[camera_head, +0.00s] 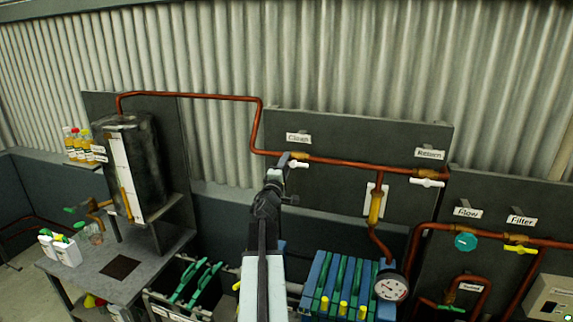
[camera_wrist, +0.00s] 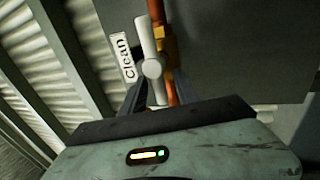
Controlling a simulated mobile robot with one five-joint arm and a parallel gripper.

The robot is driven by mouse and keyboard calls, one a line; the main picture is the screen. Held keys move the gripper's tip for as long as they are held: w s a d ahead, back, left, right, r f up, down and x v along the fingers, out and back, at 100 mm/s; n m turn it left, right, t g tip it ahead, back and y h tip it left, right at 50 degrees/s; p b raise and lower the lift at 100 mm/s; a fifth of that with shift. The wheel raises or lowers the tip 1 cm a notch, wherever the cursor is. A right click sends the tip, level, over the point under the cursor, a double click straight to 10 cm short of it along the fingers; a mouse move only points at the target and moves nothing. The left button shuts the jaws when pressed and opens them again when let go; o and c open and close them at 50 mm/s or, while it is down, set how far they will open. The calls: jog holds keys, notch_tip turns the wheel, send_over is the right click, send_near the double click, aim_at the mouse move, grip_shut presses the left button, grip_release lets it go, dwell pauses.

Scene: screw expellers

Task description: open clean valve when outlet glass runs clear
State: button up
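The clean valve's white handle (camera_head: 298,164) sits on the copper pipe beneath the "Clean" label (camera_head: 298,138), lying roughly along the pipe. In the wrist view the handle (camera_wrist: 151,66) and label (camera_wrist: 122,57) show close up. My gripper (camera_head: 279,167) is at the valve. In the wrist view its dark fingers (camera_wrist: 158,98) stand apart on either side of the handle's near end; I cannot tell whether they touch it. A sight glass (camera_head: 377,205) on a white backing, likely the outlet glass, looks amber in the head view.
To the right are the "Return" valve (camera_head: 427,182), a teal flow knob (camera_head: 465,242), a yellow filter handle (camera_head: 520,250) and a pressure gauge (camera_head: 391,286). A blue and green plate stack (camera_head: 340,285) stands below. A dark tank (camera_head: 135,165) and bench are left.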

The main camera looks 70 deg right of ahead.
jog(key=b+v, duration=0.2)
jog(key=v, duration=0.5)
jog(key=shift+a, duration=0.45)
jog(key=shift+f, duration=0.1)
